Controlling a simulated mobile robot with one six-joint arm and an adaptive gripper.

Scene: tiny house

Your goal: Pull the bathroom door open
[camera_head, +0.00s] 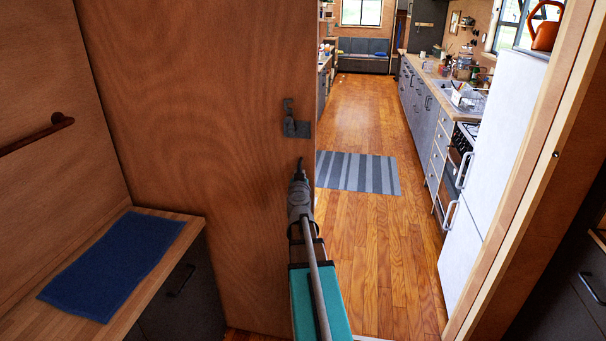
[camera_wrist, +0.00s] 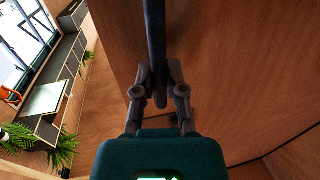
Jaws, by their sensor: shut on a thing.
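The bathroom door (camera_head: 190,110) is a brown wooden panel. It stands partly across the view, with an open gap to its right. A dark metal latch (camera_head: 296,128) sits near its right edge. My gripper (camera_head: 300,172) is at that edge, just below the latch. In the wrist view my gripper (camera_wrist: 158,82) is shut on a dark upright bar handle (camera_wrist: 155,30) beside the door panel (camera_wrist: 230,70). In the head view my wrist and arm hide most of the grasp.
A wooden counter with a blue towel (camera_head: 115,262) is at left, below a wall rail (camera_head: 38,134). Through the gap are a wooden floor (camera_head: 365,250), a striped rug (camera_head: 358,173) and a white fridge (camera_head: 490,160). The door frame (camera_head: 540,160) stands at right.

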